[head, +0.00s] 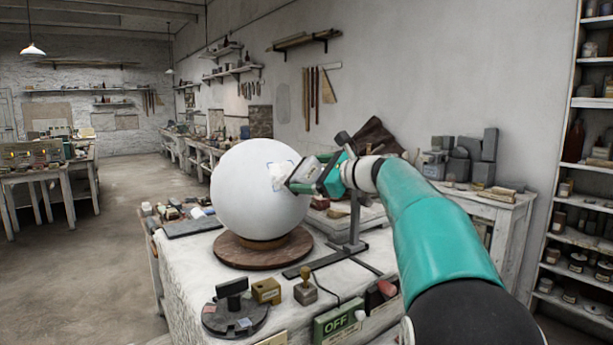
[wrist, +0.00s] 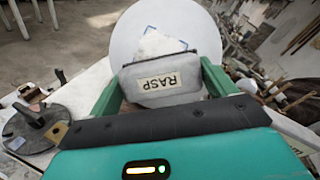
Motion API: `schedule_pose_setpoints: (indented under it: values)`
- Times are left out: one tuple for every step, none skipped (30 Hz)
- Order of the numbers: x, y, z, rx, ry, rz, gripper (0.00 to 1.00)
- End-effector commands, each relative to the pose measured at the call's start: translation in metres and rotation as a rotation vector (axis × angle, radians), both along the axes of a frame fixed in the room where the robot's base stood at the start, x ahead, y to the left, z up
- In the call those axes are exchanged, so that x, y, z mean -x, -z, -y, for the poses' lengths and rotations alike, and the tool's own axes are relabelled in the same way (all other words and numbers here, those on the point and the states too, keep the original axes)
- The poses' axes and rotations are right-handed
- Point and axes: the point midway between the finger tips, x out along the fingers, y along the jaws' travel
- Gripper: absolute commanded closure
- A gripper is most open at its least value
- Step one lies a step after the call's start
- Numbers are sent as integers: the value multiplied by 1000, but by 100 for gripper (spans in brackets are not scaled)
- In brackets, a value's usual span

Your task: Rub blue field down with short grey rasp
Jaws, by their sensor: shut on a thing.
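A large white plaster sphere (head: 240,200) sits on a round wooden base (head: 235,250) on the workbench. A blue outlined field (head: 268,169) is on its right side, partly hidden behind my gripper; blue edges also show at the top of the wrist view (wrist: 149,29). My gripper (head: 305,180) is at the sphere's right side, shut on a grey block, the rasp (wrist: 178,62), whose label reads RASP. The rasp lies between the green fingers in the wrist view and overlaps the field. I cannot tell whether it touches the plaster.
A dark round stand (head: 236,315), small stamp-like blocks (head: 306,290) and a green OFF sign (head: 337,322) stand on the bench in front. A grey metal stand (head: 352,225) rises right of the sphere. Grey blocks (head: 468,150) sit on a side table at the right.

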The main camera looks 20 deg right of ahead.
Motion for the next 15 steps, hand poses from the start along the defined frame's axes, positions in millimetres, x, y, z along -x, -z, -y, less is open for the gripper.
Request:
schedule_pose_setpoints:
  values:
    - [3,-2,0,0,0,2,42]
    - [4,-2,0,0,-1,2,42]
    - [4,-2,0,-1,-1,1,42]
    - [4,-2,0,-1,-2,1,42]
    - [4,-2,0,-1,-2,1,42]
    - [4,-2,1,-1,-2,1,42]
    - [4,-2,0,-1,-1,1,42]
    - [4,-2,0,-1,-1,1,42]
    - [4,-2,0,-1,-1,1,42]
    - [4,-2,1,-1,-1,1,42]
    - [5,-3,1,-1,-1,1,42]
    - [6,-3,1,-1,-1,1,42]
    - [8,-4,2,-1,0,1,42]
    - [10,-5,3,-1,0,1,42]
    - [13,-6,4,0,1,2,42]
